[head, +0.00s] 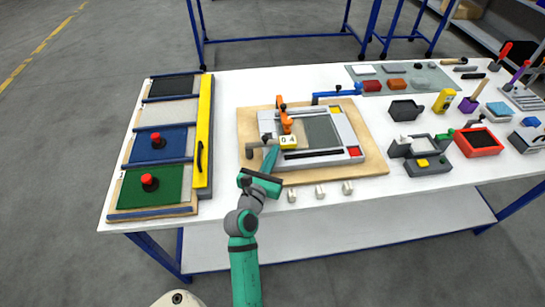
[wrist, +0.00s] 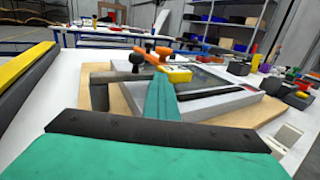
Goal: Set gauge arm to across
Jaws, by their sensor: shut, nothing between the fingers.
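A grey bar (head: 256,147), apparently the gauge arm, lies at the left front of the grey fixture frame (head: 330,157). It has a dark knob and a yellow tag (head: 289,141) with dark markings at its right end. In the wrist view the bar (wrist: 112,75) runs sideways from a bent-down left end, with the tag (wrist: 178,75) at the right. My gripper (head: 272,151) is shut and empty, its teal fingertips (wrist: 161,82) close to the bar and tag. I cannot tell whether they touch. The fingers hide part of the bar.
The fixture stands on a wooden board (head: 247,120). An orange arm (head: 285,119) stands just behind the tag, and a blue arm (head: 335,96) at the back. A panel board with a yellow rail (head: 204,130) lies left. Several small pale blocks (head: 320,191) lie in front; tools and bins crowd the right.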

